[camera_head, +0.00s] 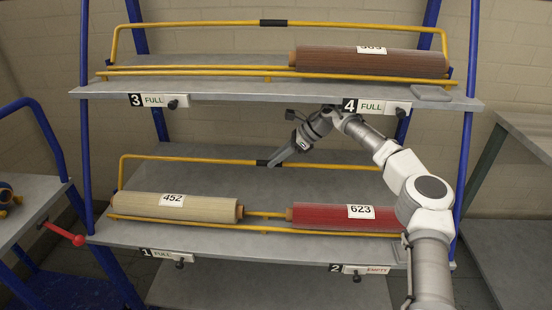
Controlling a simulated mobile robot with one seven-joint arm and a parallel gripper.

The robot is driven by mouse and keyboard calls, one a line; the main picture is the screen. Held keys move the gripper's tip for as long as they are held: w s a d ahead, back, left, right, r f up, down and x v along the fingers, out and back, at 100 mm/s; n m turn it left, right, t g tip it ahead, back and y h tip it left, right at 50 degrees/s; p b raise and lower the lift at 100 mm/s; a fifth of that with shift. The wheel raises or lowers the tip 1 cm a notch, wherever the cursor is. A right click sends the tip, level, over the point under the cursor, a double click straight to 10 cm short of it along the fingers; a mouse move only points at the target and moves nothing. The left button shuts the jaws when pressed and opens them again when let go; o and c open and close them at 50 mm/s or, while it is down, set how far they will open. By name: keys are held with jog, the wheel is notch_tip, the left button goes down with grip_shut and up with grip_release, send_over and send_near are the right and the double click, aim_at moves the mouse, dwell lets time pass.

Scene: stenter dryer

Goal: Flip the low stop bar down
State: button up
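The low stop bar (190,159) is a yellow bar that stands raised above the lower shelf (262,232), behind the two rolls. Its left end bends down toward the shelf. The black grip (262,163) is at its middle. My gripper (274,162) reaches in from the right, with its fingertips pointing down and left at the black grip. The tips overlap the grip's right end in the picture; I cannot tell whether they touch it or are shut on it. My arm hides the bar's right end.
A cream roll (176,207) and a red roll (336,217) lie along the lower shelf's front. The upper shelf (215,92) holds a brown roll (372,62) and a raised yellow upper bar (190,25). Blue posts (85,130) flank the rack. A red-knobbed lever (77,240) is at left.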

grip_shut()
dwell(1.1)
